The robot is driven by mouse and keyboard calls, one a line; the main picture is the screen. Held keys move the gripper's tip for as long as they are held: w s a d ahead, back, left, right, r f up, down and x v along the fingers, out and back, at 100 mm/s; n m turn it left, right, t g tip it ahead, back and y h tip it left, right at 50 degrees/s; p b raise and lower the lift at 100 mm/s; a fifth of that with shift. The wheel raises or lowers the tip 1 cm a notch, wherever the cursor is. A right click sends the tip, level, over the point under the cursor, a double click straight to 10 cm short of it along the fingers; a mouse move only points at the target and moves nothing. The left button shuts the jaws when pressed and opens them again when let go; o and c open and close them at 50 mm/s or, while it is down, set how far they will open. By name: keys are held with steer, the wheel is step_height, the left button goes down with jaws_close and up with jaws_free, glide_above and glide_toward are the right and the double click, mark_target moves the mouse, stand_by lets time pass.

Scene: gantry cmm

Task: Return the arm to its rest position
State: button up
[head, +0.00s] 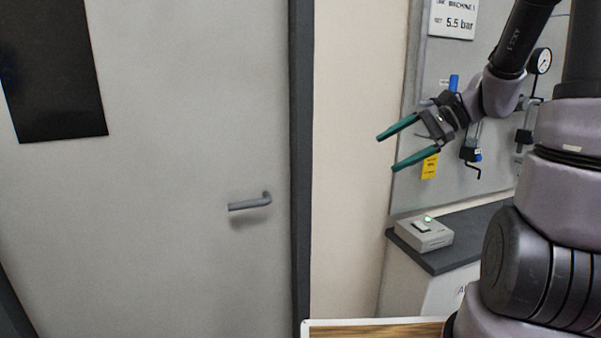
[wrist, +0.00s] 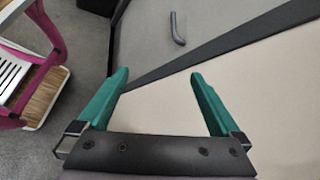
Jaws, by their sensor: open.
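My gripper (head: 396,147) is raised in the right half of the head view, in front of the grey panel and the wall. Its two green fingers are spread apart and point left, with nothing between them. In the wrist view my gripper (wrist: 160,88) also shows open and empty, with the pale wall and part of the door beyond it. My arm reaches in from the upper right of the head view.
A grey door (head: 190,130) with a lever handle (head: 250,202) fills the left. The panel (head: 425,105) carries a gauge (head: 541,61) and valves. A switch box (head: 423,233) with a green light sits on a dark counter (head: 465,240). A pink-framed cart (wrist: 50,35) stands left in the wrist view.

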steer(key=s+d+r+n+t+h, duration=0.3)
steer(key=s+r+n+t+h, duration=0.2)
steer(key=s+r+n+h, duration=0.3)
steer(key=shift+s+r+h, duration=0.4)
steer(key=shift+s+r, duration=0.7)
steer(key=shift+s, duration=0.85)
stand_by(0.9)
